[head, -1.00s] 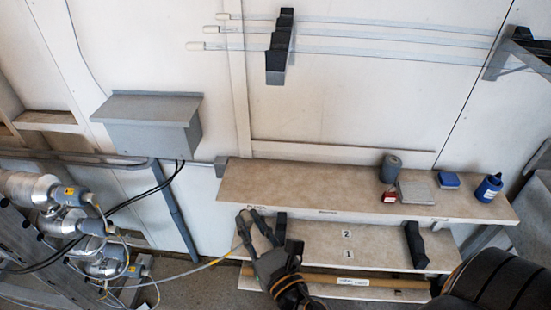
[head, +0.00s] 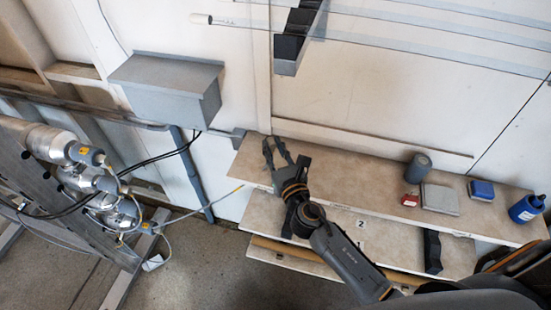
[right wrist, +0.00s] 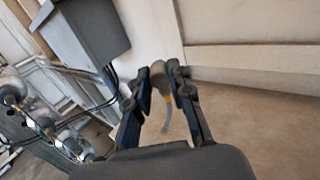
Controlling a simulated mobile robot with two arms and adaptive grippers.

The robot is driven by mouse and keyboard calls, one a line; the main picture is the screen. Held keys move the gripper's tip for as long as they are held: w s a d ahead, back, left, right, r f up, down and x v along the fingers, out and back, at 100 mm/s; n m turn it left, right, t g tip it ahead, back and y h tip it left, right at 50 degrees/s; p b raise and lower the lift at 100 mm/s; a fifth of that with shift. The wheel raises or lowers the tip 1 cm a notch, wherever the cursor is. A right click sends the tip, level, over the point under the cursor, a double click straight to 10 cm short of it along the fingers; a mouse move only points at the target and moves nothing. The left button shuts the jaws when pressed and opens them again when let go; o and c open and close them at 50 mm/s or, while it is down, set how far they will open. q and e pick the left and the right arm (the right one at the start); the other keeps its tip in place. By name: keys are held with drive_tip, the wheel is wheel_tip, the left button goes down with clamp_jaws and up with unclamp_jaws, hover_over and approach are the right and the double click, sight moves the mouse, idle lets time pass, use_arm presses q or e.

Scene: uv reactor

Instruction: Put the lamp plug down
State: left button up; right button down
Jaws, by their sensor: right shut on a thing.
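My right gripper (head: 274,143) is over the left end of the upper shelf (head: 335,170), with its fingers pointing toward the wall. In the right wrist view, the gripper (right wrist: 160,80) is shut on the grey lamp plug (right wrist: 158,72). A yellow band and a short piece of grey cable show below the plug. In the head view the plug is too small to make out between the fingers. I cannot tell whether the plug touches the shelf. My left gripper is not in view.
On the shelf's right part stand a grey jar (head: 417,167), a red padlock-like item (head: 410,200), a grey flat box (head: 440,199), a blue box (head: 482,190) and a blue bottle (head: 526,208). A grey wall box (head: 165,90) hangs left. The shelf's middle is bare.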

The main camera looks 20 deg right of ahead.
drive_tip(key=shift+w+d+f+b, duration=0.25)
drive_tip(key=shift+w+f, duration=0.15)
drive_tip(key=shift+f, duration=0.15)
drive_tip(key=shift+w+d+f+b, duration=0.1)
drive_tip(key=shift+w+f+b, duration=0.2)
drive_tip(key=shift+f, duration=0.25)
drive_tip(key=f, duration=0.1)
drive_tip(key=f+b, duration=0.2)
drive_tip(key=shift+w+d+f, duration=0.15)
drive_tip(key=shift+w+f, duration=0.05)
drive_tip(key=shift+w, duration=0.05)
drive_tip(key=shift+f, duration=0.1)
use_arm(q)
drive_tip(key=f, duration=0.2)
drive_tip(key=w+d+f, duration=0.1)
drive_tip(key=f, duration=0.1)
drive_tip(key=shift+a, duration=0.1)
